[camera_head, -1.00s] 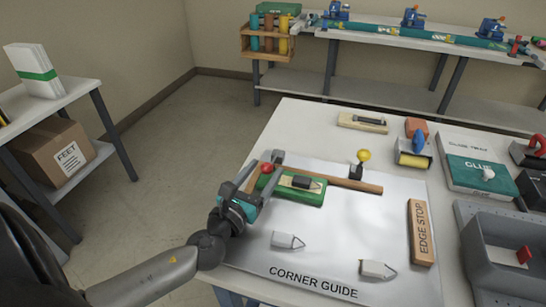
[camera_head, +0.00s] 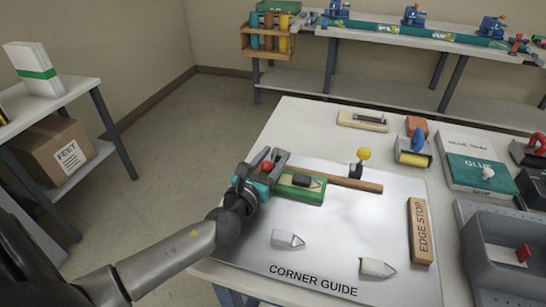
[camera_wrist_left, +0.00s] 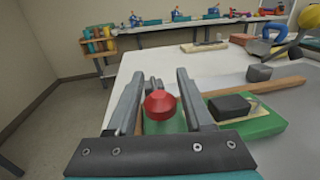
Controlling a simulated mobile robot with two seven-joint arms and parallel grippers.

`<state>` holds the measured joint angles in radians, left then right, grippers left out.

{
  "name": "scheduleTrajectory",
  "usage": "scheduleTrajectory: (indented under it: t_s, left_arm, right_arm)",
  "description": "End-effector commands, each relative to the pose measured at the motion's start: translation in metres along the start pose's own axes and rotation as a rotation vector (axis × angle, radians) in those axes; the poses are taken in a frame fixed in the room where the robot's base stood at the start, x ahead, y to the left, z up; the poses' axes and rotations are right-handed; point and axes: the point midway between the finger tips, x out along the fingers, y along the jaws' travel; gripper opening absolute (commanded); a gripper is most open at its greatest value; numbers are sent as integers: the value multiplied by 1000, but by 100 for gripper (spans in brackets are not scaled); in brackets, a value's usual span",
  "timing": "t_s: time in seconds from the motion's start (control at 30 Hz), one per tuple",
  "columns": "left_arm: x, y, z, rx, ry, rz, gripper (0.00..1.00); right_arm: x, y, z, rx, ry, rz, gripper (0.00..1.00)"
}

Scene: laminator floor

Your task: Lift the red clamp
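The red clamp shows as a red knob (camera_head: 267,166) at the left end of the green block (camera_head: 312,196), on the far left part of the corner guide sheet (camera_head: 340,235). My left gripper (camera_head: 272,160) is around the red knob. In the left wrist view the red knob (camera_wrist_left: 160,104) sits between the two fingers (camera_wrist_left: 162,90), with gaps on both sides, so the gripper is open. The clamp's lower part is hidden behind the knob and the gripper. My right gripper is not in view.
A wooden bar (camera_head: 350,182) runs behind the green block, with a yellow-knobbed clamp (camera_head: 363,155) at it. A wooden edge stop (camera_head: 421,230) lies right. Two small pale pieces (camera_head: 287,239) (camera_head: 377,268) lie in front. A grey bin (camera_head: 490,265) stands at the right.

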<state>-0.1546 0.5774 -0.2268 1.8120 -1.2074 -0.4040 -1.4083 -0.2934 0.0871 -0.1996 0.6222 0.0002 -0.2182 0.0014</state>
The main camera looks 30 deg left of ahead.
Motion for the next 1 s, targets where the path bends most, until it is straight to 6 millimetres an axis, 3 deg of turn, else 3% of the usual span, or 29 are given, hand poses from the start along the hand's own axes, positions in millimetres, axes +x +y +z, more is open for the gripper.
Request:
scheduleTrajectory:
  t_s: [0.07,0.43,1.0]
  left_arm:
    - [0,0,0,0,0,0,41]
    - [0,0,0,0,0,0,0]
    - [0,0,0,0,0,0,0]
  right_arm:
    - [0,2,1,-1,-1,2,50]
    - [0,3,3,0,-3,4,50]
    - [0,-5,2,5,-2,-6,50]
